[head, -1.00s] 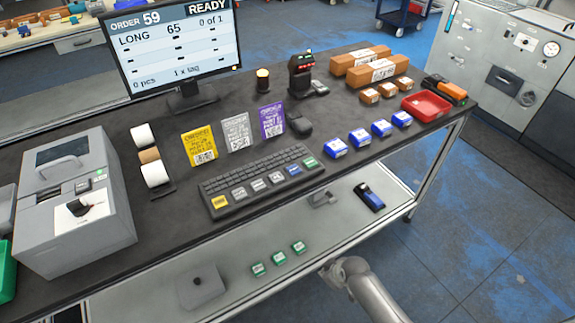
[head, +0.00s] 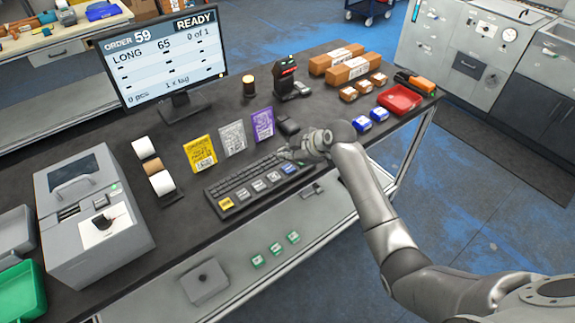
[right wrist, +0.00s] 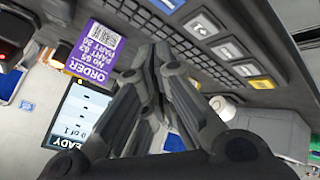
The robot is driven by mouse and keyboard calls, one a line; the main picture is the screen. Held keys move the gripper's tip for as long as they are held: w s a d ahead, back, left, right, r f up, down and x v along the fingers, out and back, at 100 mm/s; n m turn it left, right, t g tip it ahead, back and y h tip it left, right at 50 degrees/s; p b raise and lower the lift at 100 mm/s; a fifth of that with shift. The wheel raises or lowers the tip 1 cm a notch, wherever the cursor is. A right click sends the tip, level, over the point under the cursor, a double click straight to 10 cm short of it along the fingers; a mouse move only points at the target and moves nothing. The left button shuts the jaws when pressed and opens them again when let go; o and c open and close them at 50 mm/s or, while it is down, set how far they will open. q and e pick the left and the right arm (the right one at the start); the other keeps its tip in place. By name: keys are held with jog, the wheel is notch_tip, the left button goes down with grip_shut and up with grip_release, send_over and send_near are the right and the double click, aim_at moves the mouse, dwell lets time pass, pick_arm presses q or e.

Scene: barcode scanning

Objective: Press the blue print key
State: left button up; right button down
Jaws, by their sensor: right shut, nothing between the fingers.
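The blue print key (head: 290,168) sits in the front row of the dark keyboard (head: 240,180), right of several whitish keys. In the right wrist view the blue key (right wrist: 168,4) is at the top edge, partly cut off. My right gripper (head: 285,155) is shut and empty, over the right end of the keyboard, just behind the blue key. In the right wrist view its closed fingers (right wrist: 150,65) fill the middle. I cannot tell whether the fingertips touch the keyboard. The green key's place is covered by the gripper. My left gripper is not in view.
The monitor (head: 165,60) reads order 59, LONG 65, 0 of 1, READY. Yellow, grey and purple cards (head: 262,124) stand behind the keyboard. Blue boxes (head: 362,124), a red tray (head: 399,98) and brown boxes lie at right. A grey printer (head: 95,220) stands at left.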

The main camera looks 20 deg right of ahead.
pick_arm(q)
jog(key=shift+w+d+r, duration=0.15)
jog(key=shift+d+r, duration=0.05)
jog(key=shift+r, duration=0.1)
pick_arm(e)
jog(key=shift+n+y, duration=0.3)
jog(key=shift+n, duration=0.3)
jog(key=r, duration=0.1)
jog(key=w+r, duration=0.1)
jog(key=r, duration=0.1)
jog(key=w+r, duration=0.1)
jog(key=shift+a+r, duration=0.1)
jog(key=shift+r, duration=0.05)
jog(key=shift+w, duration=0.1)
jog(key=b, duration=0.6)
send_over(286, 170)
notch_tip(286, 170, down, 8)
jog(key=shift+r, duration=0.2)
pick_arm(q)
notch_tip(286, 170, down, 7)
jog(key=shift+b, duration=0.45)
pick_arm(e)
jog(key=shift+f, duration=0.7)
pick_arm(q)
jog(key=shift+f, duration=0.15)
pick_arm(e)
jog(key=shift+f, duration=0.1)
